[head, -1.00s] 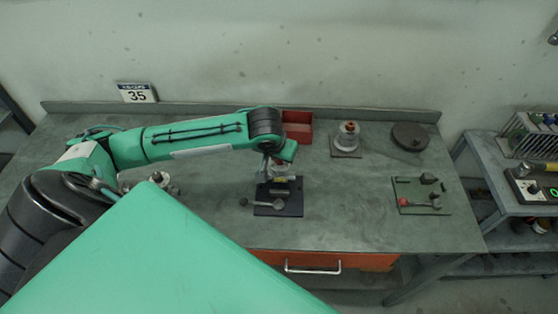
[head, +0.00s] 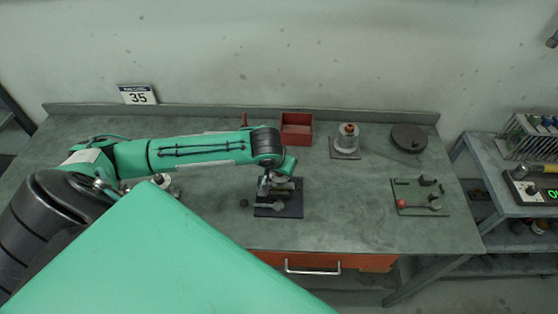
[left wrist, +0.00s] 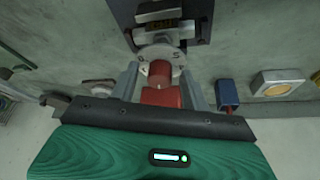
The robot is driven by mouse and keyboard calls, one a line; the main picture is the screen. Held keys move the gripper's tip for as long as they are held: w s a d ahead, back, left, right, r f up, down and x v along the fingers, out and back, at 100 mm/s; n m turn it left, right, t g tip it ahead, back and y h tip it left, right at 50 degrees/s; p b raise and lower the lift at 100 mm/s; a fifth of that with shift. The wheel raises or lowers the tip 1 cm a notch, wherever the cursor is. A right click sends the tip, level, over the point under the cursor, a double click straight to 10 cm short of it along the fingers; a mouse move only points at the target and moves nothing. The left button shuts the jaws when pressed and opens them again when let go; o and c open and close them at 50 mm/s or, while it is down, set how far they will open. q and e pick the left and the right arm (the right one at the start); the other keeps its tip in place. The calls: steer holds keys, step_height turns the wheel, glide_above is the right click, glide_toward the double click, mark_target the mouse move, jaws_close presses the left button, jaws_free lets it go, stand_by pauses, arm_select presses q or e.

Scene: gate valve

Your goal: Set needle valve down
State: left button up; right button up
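My left gripper (left wrist: 160,88) points down over the dark fixture plate (head: 292,211) near the front middle of the bench. In the left wrist view its two grey fingers close on either side of the red knob of the needle valve (left wrist: 163,75). In the head view my gripper (head: 266,186) mostly hides the valve. I cannot tell whether the valve touches the fixture. My right gripper is not in view.
A red bin (head: 297,130) stands behind the fixture. A domed fitting with a red top (head: 347,138) and a dark disc (head: 409,138) are at the back right.

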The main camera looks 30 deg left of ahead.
arm_select(q)
steer(key=b+v, duration=0.2)
steer(key=v, duration=1)
steer(key=shift+r, duration=0.2)
steer(key=shift+w, duration=0.15)
